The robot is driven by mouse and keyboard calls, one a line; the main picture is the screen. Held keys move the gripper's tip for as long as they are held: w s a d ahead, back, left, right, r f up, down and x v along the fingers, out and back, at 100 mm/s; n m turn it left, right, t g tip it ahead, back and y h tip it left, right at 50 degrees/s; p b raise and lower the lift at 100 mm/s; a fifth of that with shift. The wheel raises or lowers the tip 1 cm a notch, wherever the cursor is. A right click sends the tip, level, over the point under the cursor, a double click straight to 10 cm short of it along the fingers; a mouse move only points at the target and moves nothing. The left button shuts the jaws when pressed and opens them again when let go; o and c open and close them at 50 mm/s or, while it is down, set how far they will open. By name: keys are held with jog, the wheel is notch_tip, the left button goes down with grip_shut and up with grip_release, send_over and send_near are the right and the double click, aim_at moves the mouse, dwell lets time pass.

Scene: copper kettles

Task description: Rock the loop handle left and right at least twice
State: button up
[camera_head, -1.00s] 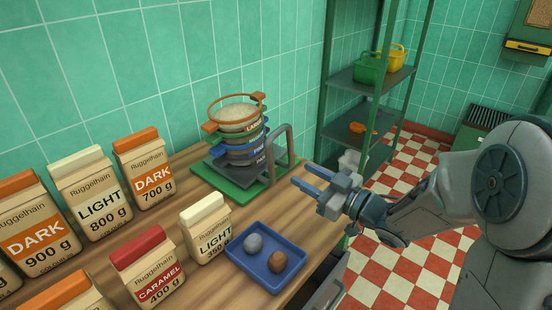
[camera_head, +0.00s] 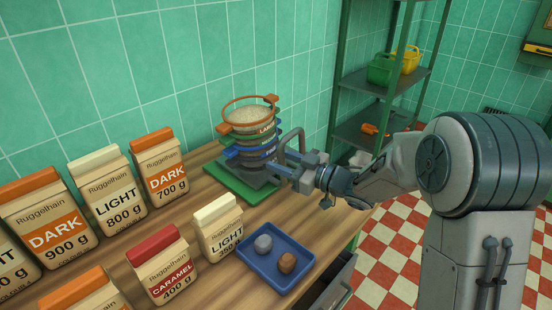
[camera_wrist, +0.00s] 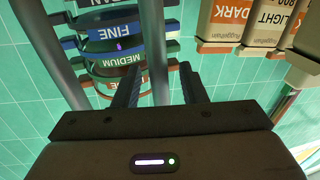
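A stack of round sieves (camera_head: 250,138) with orange and blue rims stands on a green base (camera_head: 222,186) on the wooden counter. The grey loop handle (camera_head: 304,140) rises at the stack's right side. In the wrist view, two grey bars of the loop handle (camera_wrist: 155,30) show, and the right one runs down between my fingers. My gripper (camera_head: 282,171) is at the loop's near side, level with its lower part. In the wrist view my gripper (camera_wrist: 160,68) is open, with a finger on each side of that bar. Contact with the bar cannot be told.
A blue tray (camera_head: 241,262) with a grey and a brown lump lies in front. Several sugar bags, including a small light bag (camera_head: 218,230), stand at the left. A green shelf rack (camera_head: 375,82) stands behind on the right.

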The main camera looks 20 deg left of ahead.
jog(key=shift+x, duration=1)
